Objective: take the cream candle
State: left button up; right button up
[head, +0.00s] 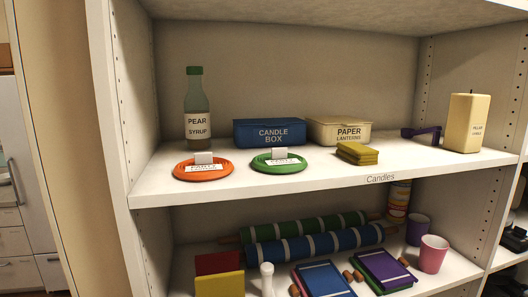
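The cream candle (467,123) is a tall square block with a short wick on top and a small printed label. It stands upright at the right end of the upper shelf, near the front edge, in the head view. Neither of my grippers shows in this view.
The upper shelf (330,182) also holds a pear syrup bottle (197,110), a blue candle box (270,133), a paper lanterns box (339,131), orange (185,175) and green coils (262,166), yellow folded cloths (357,153) and a purple item (421,132) left of the candle. A side wall stands right.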

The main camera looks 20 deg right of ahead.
aim_at(468, 114)
jog(key=z, duration=1.75)
